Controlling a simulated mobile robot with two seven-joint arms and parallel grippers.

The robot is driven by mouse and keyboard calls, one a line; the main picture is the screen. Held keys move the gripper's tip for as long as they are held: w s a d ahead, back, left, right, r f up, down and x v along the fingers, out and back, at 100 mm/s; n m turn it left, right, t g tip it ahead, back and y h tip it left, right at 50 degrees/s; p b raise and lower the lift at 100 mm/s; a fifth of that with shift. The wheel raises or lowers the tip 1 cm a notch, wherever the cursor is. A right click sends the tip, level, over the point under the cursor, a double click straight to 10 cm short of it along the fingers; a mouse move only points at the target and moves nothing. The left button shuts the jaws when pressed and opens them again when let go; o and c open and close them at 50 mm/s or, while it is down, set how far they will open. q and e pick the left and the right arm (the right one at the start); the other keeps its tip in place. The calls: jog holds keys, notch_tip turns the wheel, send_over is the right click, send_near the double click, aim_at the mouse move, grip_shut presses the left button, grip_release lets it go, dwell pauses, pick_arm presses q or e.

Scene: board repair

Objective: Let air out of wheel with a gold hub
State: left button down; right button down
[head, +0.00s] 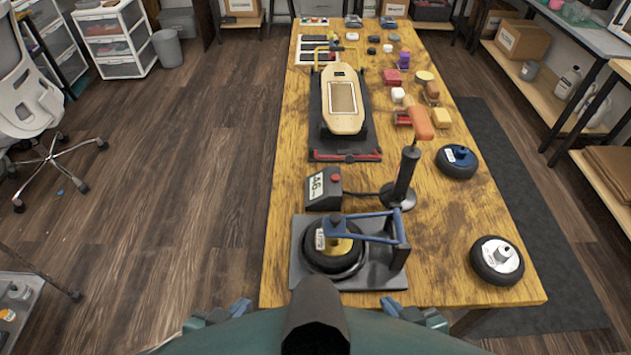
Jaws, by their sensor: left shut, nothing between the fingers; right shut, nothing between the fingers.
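The wheel with a gold hub (351,247) lies flat on a dark grey base plate (302,284) at the near edge of the table. It has a black tyre and a white label. A blue lever frame (372,217) reaches over it, with a dark blue piece above the hub. Behind it, a black box (323,188) with a red button shows what looks like 46. A black upright pump-like handle (406,172) stands to its right. My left gripper (240,308) and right gripper (390,307) are low in front of the table, shut and empty, apart from the wheel.
A wheel with a blue hub (457,160) and one with a silver hub (496,260) lie on the right of the table. A wooden board (343,100) rests on a black stand further back. Several small blocks and tools lie beyond.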

dwell(0.5)
jog(key=shift+s+f, duration=0.15)
jog(key=shift+s, duration=0.1)
